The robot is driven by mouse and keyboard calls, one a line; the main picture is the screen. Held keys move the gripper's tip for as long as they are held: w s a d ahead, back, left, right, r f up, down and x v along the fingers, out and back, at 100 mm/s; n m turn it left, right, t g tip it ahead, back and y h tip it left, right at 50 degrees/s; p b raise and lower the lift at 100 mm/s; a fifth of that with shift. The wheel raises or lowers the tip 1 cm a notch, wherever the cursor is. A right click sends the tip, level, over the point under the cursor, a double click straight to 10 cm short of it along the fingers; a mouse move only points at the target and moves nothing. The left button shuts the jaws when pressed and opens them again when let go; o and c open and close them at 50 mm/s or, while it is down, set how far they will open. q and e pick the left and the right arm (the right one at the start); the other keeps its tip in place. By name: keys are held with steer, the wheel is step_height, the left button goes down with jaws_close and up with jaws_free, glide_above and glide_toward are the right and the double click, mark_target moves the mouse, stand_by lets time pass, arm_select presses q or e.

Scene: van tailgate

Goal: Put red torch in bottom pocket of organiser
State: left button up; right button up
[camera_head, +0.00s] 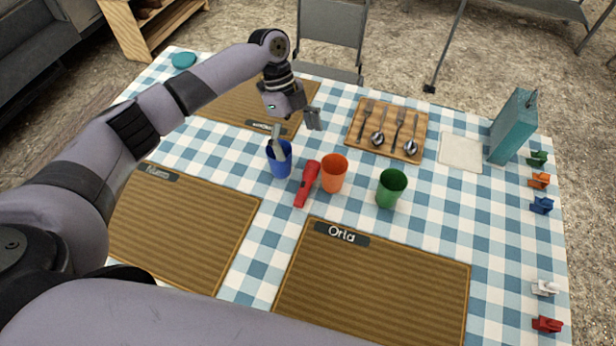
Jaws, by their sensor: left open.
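The red torch (307,183) lies on the checked tablecloth between the blue cup and the orange cup. My left gripper (297,136) is open and empty above the table, up and left of the torch in the picture. One of its fingers overlaps the blue cup's rim in the view; I cannot tell whether it touches. I cannot make out an organiser with pockets for certain; a teal upright box-like thing (513,127) stands at the table's right side. My right gripper is not in view.
A blue cup (279,164), an orange cup (334,178) and a green cup (391,192) stand near the torch. A cutlery board (359,142) lies behind them. Placemats (371,290) cover the front, one marked "Orta". Several small coloured clips (541,205) line the right edge.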

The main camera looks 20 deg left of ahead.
mark_target(310, 174)
arm_select(q)
steer(key=x, duration=0.4)
steer(key=shift+r, duration=0.1)
steer(key=x, duration=0.1)
steer(key=p+x, duration=0.1)
steer(key=x, duration=0.2)
steer(key=shift+d+p, duration=0.3)
steer(key=shift+p, duration=0.05)
steer(key=shift+s+d+f, duration=0.1)
steer(key=shift+f, duration=0.4)
